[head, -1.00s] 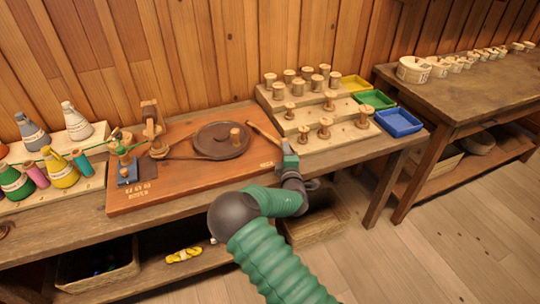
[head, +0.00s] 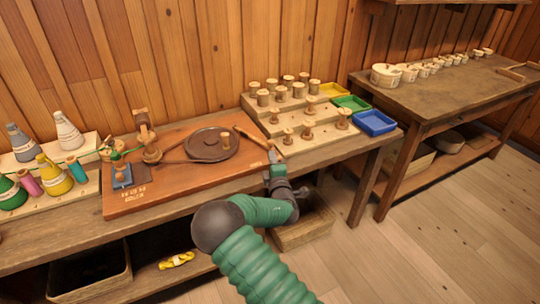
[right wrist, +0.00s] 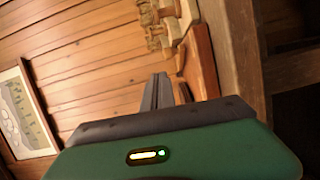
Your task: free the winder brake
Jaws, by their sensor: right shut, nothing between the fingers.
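The winder stands on a reddish-brown board (head: 120,207) on the bench in the head view. It has a dark round wheel (head: 195,152) with a wooden knob and a belt running to a wooden post (head: 146,125) at its left. A slim wooden lever (head: 251,136), which looks like the brake, lies just right of the wheel. My right gripper (head: 272,156) is shut and empty at the lever's near end; I cannot tell whether they touch. In the right wrist view the shut fingers (right wrist: 160,90) point toward the board's edge (right wrist: 203,60). My left gripper is not in view.
A stepped rack of spools (head: 310,138) stands right of the board, with yellow, green and blue trays (head: 375,123) beside it. Thread cones (head: 58,172) stand at the left. A second table (head: 440,95) holds white cups.

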